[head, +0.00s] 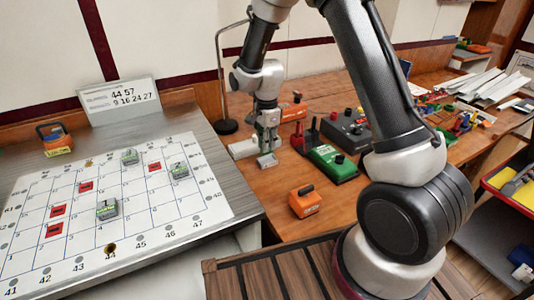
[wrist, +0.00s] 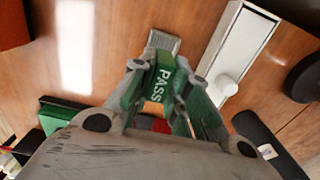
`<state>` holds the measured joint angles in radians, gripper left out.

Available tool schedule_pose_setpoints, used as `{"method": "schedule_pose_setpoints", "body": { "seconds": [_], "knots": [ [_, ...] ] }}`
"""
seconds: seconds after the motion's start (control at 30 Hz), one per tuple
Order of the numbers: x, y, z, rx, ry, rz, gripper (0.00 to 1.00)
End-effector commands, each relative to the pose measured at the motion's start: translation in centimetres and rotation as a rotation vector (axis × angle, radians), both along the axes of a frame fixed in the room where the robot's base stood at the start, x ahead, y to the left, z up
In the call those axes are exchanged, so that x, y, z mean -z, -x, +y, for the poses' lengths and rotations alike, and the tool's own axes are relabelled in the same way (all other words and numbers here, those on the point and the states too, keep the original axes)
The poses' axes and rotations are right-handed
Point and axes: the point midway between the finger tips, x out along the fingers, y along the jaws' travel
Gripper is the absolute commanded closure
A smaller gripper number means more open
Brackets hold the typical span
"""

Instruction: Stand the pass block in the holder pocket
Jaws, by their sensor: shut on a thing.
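My gripper (wrist: 158,88) points down and is shut on the green pass block (wrist: 164,82), whose white PASS lettering faces the wrist camera. An orange part shows below the lettering. A grey ridged piece (wrist: 163,42) shows just beyond the block; I cannot tell if it belongs to it. In the head view my gripper (head: 268,140) is over the wooden table, right beside a low pale block (head: 243,147). This pale block also shows in the wrist view (wrist: 226,62), with a white round piece on it. I cannot make out the holder pocket or whether the pass block touches anything.
A green box (head: 332,163), dark button box (head: 347,130) and orange block (head: 304,201) lie to the right.

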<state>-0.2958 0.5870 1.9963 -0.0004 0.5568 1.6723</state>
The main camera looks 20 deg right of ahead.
Motion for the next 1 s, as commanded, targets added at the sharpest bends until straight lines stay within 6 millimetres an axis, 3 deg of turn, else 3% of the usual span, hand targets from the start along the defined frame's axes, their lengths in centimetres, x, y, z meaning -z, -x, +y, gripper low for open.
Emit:
{"method": "schedule_pose_setpoints", "body": {
  "seconds": [0.3,0.67,0.7,0.8,1.0],
  "knots": [
    [3.9,0.1,0.0,-0.001,0.001,0.003,1.0],
    [4.3,0.0,0.0,-0.002,0.0,0.0,1.0],
    [4.2,0.0,0.0,-0.002,0.0,-0.001,0.77],
    [4.2,0.0,0.0,-0.002,0.0,-0.001,0.61],
    [4.2,0.0,0.0,-0.002,0.0,0.0,0.61]
  ]
}}
